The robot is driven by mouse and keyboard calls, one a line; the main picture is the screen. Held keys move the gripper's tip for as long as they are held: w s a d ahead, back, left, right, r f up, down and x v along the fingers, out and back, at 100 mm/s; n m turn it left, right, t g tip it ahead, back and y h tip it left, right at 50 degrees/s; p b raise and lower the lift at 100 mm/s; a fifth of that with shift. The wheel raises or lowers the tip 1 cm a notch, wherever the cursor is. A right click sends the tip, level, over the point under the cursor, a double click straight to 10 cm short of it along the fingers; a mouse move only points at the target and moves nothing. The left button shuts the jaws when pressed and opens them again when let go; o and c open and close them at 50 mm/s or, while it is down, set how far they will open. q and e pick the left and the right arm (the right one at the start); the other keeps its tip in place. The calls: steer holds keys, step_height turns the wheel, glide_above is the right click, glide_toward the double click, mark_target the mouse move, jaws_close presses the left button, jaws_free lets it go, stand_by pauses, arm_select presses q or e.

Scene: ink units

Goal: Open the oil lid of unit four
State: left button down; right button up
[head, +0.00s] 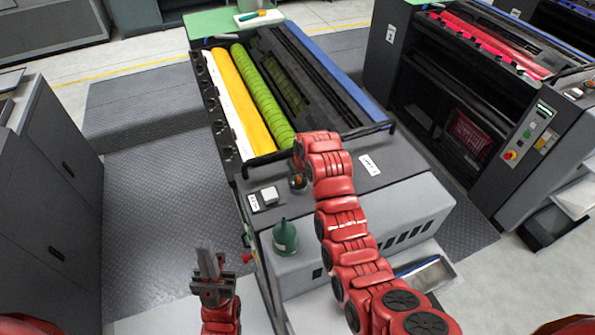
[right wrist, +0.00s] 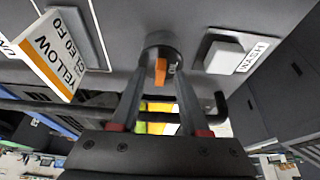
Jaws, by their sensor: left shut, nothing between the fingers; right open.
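A round dark cap with an orange tab, which looks like the oil lid (head: 297,183), sits on the grey end top of the unit with yellow and green rollers. It also shows in the right wrist view (right wrist: 160,64). My right gripper (right wrist: 160,78) is open, its two fingers on either side of the orange tab. Whether they touch it I cannot tell. In the head view the right arm partly hides this gripper and the cap. My left gripper (head: 208,263) is shut and empty, low at the left of the unit. No unit number is readable.
A white square button or lid (head: 269,195) labelled WASH sits beside the cap, also in the right wrist view (right wrist: 222,55). A YELLOW label (right wrist: 55,52) is on the other side. A dark rail (head: 330,137) runs behind. A green can (head: 285,238) stands at the unit's front.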

steer(key=shift+s+r, duration=0.1)
steer(key=shift+c, duration=0.4)
jaws_close()
